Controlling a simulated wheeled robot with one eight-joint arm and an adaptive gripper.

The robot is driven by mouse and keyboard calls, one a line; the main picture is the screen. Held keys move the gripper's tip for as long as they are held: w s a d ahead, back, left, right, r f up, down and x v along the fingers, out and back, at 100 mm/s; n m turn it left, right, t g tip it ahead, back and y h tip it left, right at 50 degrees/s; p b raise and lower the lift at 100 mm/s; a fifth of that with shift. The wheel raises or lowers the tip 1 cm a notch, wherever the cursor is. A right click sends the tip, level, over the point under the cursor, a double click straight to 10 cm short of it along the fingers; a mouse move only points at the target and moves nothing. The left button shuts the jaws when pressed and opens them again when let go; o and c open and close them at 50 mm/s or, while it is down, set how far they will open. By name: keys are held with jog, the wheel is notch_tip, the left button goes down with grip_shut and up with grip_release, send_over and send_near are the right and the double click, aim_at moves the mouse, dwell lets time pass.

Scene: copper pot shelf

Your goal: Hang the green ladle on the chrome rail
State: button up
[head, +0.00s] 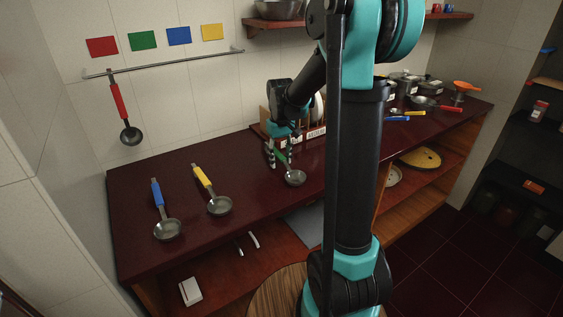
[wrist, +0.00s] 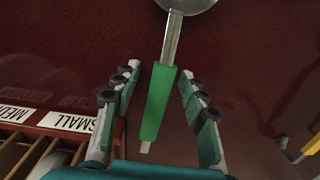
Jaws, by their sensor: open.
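The green ladle (head: 293,176) lies on the dark red counter, its green handle pointing back toward my gripper. My gripper (head: 280,160) is open, pointing down over the handle. In the wrist view the green handle (wrist: 158,102) lies between the two open fingers of my gripper (wrist: 158,92), with a gap on both sides. Part of the steel bowl (wrist: 187,3) is cut off at the top edge. The chrome rail (head: 165,65) runs along the tiled wall at the left, and a red-handled ladle (head: 118,101) hangs from its left end.
Red, green, blue and yellow squares are on the wall above the rail. A blue ladle (head: 158,205) and a yellow ladle (head: 210,188) lie on the counter (head: 130,215) at left. A labelled divider box (wrist: 45,130) is close to the left finger. Pots (head: 405,80) stand farther right.

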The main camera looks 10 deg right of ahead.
aim_at(281, 155)
grip_shut()
dwell(0.8)
notch_tip(281, 155, up, 20)
dwell(0.5)
